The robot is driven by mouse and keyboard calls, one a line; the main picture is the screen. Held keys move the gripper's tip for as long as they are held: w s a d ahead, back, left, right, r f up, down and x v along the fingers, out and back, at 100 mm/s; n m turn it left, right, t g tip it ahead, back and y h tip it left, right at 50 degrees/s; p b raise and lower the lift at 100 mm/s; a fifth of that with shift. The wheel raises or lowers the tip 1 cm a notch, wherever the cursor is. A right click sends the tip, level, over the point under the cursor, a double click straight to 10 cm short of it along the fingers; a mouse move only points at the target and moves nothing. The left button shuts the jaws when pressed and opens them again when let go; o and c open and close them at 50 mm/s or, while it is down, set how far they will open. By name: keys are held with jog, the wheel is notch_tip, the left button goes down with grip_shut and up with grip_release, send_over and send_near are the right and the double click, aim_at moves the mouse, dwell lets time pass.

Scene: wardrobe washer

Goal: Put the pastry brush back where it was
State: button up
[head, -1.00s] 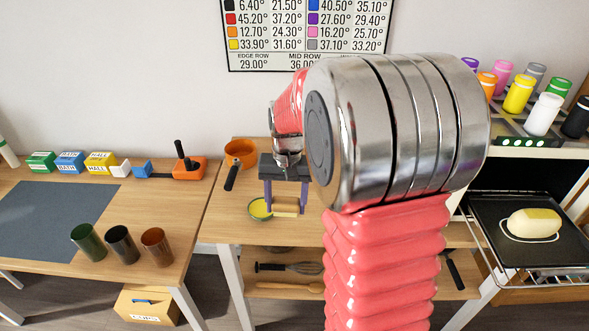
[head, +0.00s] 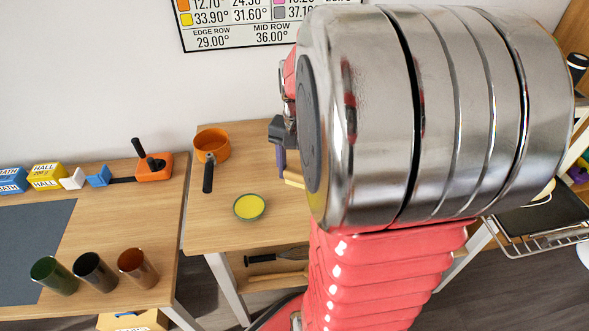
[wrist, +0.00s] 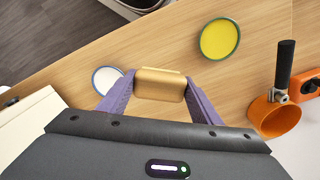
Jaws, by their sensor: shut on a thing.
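My gripper (wrist: 160,95) has purple fingers and is shut on the pastry brush (wrist: 160,84), of which a tan, block-like end shows. In the head view, the brush (head: 293,179) is a short tan piece at the fingers, mostly hidden behind my arm. The gripper holds it above the middle wooden table (head: 211,236), right of a small green-rimmed bowl (head: 249,207) with yellow content. The bowl (wrist: 219,39) is beyond the brush and to the right in the wrist view. The brush's bristles cannot be made out.
A white, blue-rimmed round thing (wrist: 107,80) lies left of the brush, partly hidden by a finger. An orange pan (head: 212,146) stands behind the bowl, its dark handle toward the front. Three cups (head: 95,272) stand on the left table. Utensils (head: 276,256) lie on the lower shelf.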

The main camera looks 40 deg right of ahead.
aim_at(298, 204)
jog(key=shift+a+f, duration=0.1)
jog(key=shift+f, duration=3.95)
jog(key=shift+f, duration=0.25)
jog(key=o, duration=1.1)
jog(key=shift+o, duration=0.8)
jog(key=shift+o, duration=1)
jog(key=shift+r, duration=0.1)
jog(key=shift+r, duration=4.85)
